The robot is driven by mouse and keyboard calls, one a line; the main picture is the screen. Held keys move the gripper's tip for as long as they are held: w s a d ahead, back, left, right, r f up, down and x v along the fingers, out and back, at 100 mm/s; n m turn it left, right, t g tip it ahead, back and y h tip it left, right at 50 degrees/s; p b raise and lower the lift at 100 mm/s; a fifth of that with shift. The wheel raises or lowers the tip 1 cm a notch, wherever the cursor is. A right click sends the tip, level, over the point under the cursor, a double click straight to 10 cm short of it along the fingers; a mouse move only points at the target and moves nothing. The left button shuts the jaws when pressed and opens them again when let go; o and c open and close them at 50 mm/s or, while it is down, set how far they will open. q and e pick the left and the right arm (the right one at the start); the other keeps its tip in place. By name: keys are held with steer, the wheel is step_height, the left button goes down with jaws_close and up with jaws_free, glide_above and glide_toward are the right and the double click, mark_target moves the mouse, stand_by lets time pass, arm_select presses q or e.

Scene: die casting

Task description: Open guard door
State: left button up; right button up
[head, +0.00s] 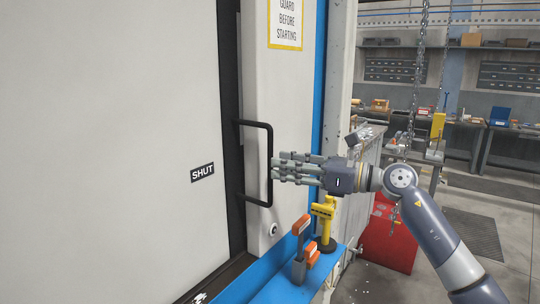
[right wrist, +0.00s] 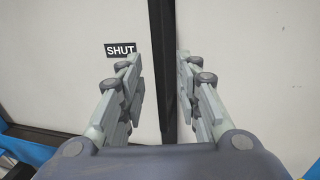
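The guard door (head: 120,130) is a large pale panel filling the left of the head view, with a black SHUT label (head: 202,172). The label also shows in the right wrist view (right wrist: 120,50). A black D-shaped handle (head: 255,124) stands out at the door's dark right edge. My right gripper (head: 276,168) comes from the right, its fingertips level with the handle's upright bar and right beside it in the picture. In the right wrist view its fingers are apart, with the dark door edge (right wrist: 162,60) showing between them. I cannot tell whether they touch the handle. My left gripper is not in view.
A blue ledge (head: 283,287) below the handle carries an orange-and-grey device (head: 301,245) and a yellow device (head: 323,218). A red cabinet (head: 388,235) and hanging chains (head: 417,90) are behind my right arm. Workbenches with bins line the back. Grey floor is open at right.

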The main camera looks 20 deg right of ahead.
steer(key=shift+p+x, duration=0.75)
steer(key=shift+x, duration=1.4)
steer(key=shift+c, duration=0.5)
jaws_close()
